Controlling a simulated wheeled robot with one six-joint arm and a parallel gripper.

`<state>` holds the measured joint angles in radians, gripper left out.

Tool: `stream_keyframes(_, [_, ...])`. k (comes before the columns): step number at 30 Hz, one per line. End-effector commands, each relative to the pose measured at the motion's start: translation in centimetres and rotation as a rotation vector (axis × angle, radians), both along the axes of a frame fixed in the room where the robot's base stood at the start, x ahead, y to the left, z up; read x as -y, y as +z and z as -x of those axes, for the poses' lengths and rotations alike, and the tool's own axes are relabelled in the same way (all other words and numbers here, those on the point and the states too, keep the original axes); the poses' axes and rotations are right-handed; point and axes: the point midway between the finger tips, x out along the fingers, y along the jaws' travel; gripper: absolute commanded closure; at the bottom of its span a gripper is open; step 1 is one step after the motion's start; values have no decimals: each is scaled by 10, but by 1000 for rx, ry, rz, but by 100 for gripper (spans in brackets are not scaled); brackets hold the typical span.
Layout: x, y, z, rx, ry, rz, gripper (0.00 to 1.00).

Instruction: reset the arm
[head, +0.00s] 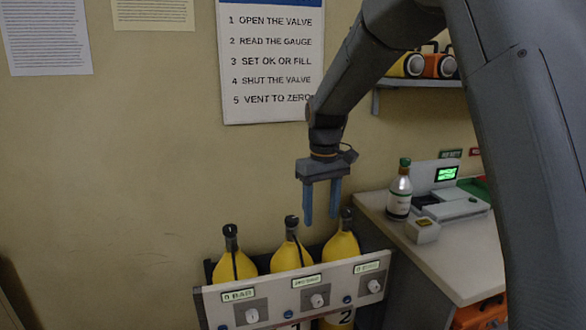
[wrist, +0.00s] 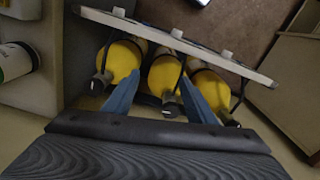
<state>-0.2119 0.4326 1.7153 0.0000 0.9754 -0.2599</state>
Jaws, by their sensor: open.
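My gripper (head: 321,222) hangs from my arm with its two fingers pointing down, spread apart and with nothing between them. The rack panel (head: 275,297) carries several small labels and knobs. The left cylinder (head: 233,266), middle cylinder (head: 291,256) and right cylinder (head: 342,247) stand behind it with black tops.
A shelf (head: 418,82) above holds yellow and orange items. An instruction poster (head: 270,60) hangs on the wall.

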Motion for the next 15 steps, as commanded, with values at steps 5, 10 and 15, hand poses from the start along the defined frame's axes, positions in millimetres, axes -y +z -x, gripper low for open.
stream_keyframes(5, [57,-29,78,13,-165,-4,49])
stream_keyframes(10, [97,-58,159,27,-310,-10,49])
stream_keyframes(15, [119,-79,223,37,-416,-13,49])
